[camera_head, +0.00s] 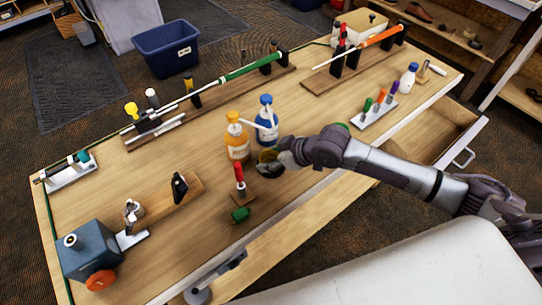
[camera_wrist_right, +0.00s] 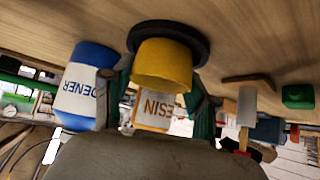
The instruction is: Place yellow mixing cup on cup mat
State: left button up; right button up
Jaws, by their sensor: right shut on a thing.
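The yellow mixing cup (camera_wrist_right: 163,66) is between the fingers of my right gripper (camera_wrist_right: 162,92), which is shut on it. In the head view my right gripper (camera_head: 274,157) hides part of the cup (camera_head: 267,155). The cup's base end is at the round black cup mat (camera_wrist_right: 198,40) and covers the mat's middle. The mat's dark edge (camera_head: 269,171) shows just below the cup in the head view. I cannot tell whether the cup rests fully on the mat or hovers slightly over it. My left gripper is not in view.
An orange-capped resin bottle (camera_head: 237,143) and a blue hardener bottle (camera_head: 266,122) stand close behind the cup. A red-handled tool (camera_head: 239,174) stands in a wooden block to the left. A green item (camera_head: 240,215) lies nearer the front. Bare table (camera_head: 190,230) lies left of it.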

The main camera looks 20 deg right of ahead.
jog(key=shift+f, duration=0.1)
jog(key=o, duration=0.9)
jog(key=shift+o, duration=0.2)
jog(key=b+v, duration=0.1)
jog(key=v, duration=1.1)
jog(key=shift+b, duration=0.4)
